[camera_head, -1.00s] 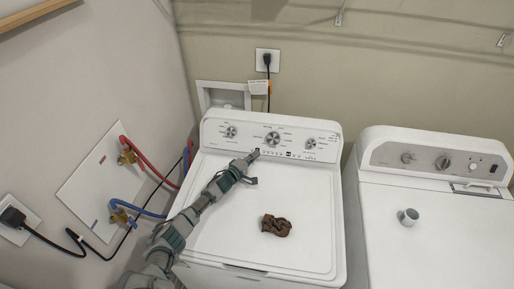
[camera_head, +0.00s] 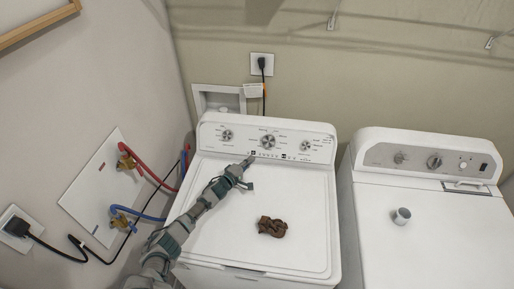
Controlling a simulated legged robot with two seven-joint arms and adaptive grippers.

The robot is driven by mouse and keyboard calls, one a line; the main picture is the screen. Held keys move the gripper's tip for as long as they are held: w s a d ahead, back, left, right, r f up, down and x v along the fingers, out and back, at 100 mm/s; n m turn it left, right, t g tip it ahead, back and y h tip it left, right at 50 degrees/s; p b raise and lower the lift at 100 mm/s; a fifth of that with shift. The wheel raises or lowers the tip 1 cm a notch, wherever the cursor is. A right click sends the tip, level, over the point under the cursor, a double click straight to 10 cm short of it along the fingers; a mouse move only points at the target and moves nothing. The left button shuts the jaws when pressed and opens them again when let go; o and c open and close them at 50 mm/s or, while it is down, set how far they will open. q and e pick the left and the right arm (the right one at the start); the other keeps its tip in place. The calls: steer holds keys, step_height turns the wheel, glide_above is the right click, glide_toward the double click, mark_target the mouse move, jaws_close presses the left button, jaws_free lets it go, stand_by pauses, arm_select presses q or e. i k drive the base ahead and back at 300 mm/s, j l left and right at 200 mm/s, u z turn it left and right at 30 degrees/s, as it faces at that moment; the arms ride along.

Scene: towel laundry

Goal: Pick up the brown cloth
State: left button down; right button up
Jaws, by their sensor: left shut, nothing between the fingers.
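The brown cloth (camera_head: 272,227) lies crumpled in a small heap on the white lid of the left washing machine (camera_head: 310,200). My left gripper (camera_head: 250,158) is over the back of the lid, close to the control panel. It is shut and holds nothing. It is up and to the left of the cloth in the picture, clearly apart from it. Whether its tip touches the panel I cannot tell. My right gripper is out of view.
Red (camera_head: 150,172) and blue hoses (camera_head: 140,212) and black cables run along the left wall. The lid around the cloth is clear.

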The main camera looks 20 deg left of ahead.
mark_target(277, 227)
steer(key=k+l, duration=0.2)
steer(key=k, duration=0.3)
steer(key=k+l, duration=0.2)
steer(key=k, duration=0.25)
steer(key=k+l, duration=0.15)
steer(key=k, duration=0.35)
